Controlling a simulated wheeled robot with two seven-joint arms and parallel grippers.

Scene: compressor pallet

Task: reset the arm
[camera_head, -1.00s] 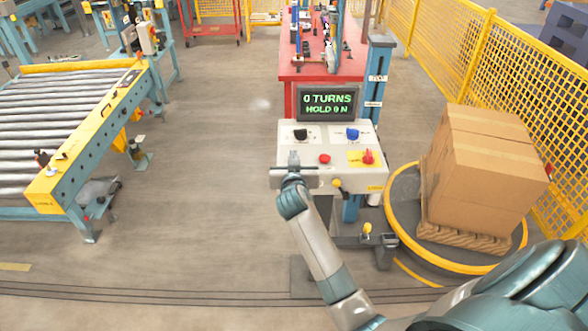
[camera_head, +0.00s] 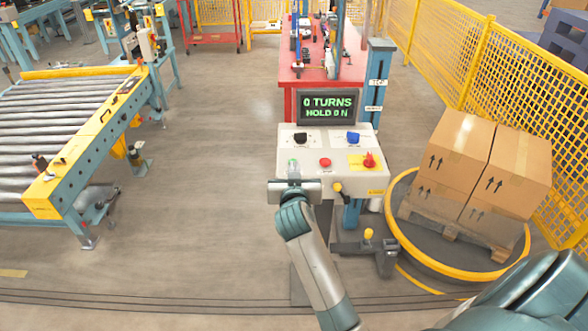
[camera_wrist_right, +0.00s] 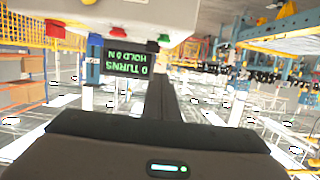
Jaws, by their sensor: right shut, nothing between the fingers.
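My right gripper (camera_head: 293,181) is at the front left of the white control panel (camera_head: 318,146), just in front of a green button (camera_head: 292,166). It is shut with nothing in it, and I cannot tell whether it touches the panel. In the right wrist view, the shut fingers (camera_wrist_right: 160,100) point toward an upside-down panel (camera_wrist_right: 130,12) and screen (camera_wrist_right: 128,58). The screen (camera_head: 327,106) in the head view reads "0 TURNS HOLD 0 N". My left gripper is not in view.
The panel carries a black knob (camera_head: 300,138), a blue knob (camera_head: 353,138), a red button (camera_head: 325,162) and a red switch (camera_head: 369,160). Cartons (camera_head: 458,150) stand on a pallet on a yellow-ringed turntable (camera_head: 408,243) at right. A roller conveyor (camera_head: 60,125) is left, with clear floor between.

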